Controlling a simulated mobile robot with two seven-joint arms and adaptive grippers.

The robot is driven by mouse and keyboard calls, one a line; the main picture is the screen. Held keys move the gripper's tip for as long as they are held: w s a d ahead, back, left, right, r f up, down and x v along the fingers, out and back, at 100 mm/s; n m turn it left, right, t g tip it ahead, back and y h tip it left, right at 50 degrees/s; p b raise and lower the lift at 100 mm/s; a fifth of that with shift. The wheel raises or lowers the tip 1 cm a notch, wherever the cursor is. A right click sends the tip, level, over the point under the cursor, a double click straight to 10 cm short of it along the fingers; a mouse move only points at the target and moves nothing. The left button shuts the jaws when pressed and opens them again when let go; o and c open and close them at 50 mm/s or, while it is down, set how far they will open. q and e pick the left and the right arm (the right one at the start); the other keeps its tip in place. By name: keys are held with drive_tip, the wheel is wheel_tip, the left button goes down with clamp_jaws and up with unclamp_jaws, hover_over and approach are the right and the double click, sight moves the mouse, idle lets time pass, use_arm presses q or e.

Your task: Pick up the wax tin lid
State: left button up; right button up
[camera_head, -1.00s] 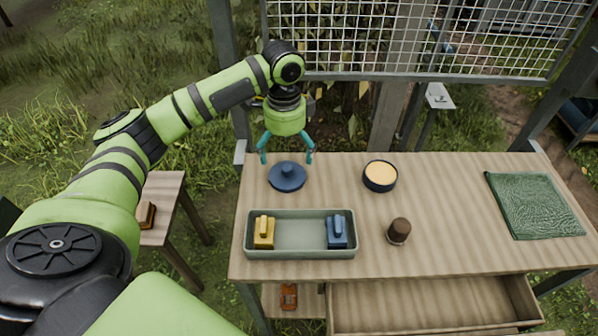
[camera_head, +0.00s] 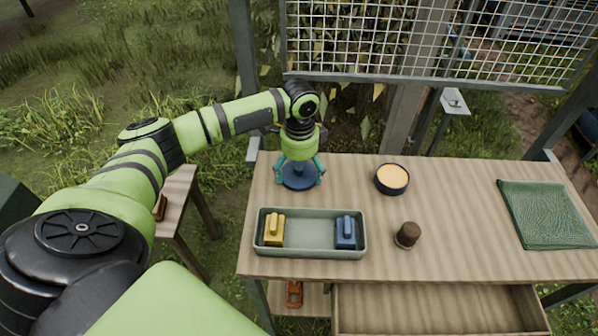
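The wax tin lid (camera_head: 298,182) is a dark blue disc with a raised knob, lying on the wooden table at its back left. My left gripper (camera_head: 299,175) points straight down over it, with one teal finger on each side. The fingers are still spread apart at about the lid's width; I cannot tell whether they touch its rim. The gripper body hides the knob's top. The open wax tin (camera_head: 392,181), dark blue with yellow-orange wax, stands to the right of the lid. My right gripper is not in view.
A grey-green tray (camera_head: 310,254) holding a yellow block (camera_head: 274,230) and a blue block (camera_head: 345,233) lies in front of the lid. A brown cup-like item (camera_head: 408,235) and a green cloth (camera_head: 547,215) are to the right. An open drawer (camera_head: 435,308) juts out in front.

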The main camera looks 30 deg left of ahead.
use_arm(q)
drive_tip(key=shift+c, duration=0.7)
drive_tip(key=shift+s, duration=0.1)
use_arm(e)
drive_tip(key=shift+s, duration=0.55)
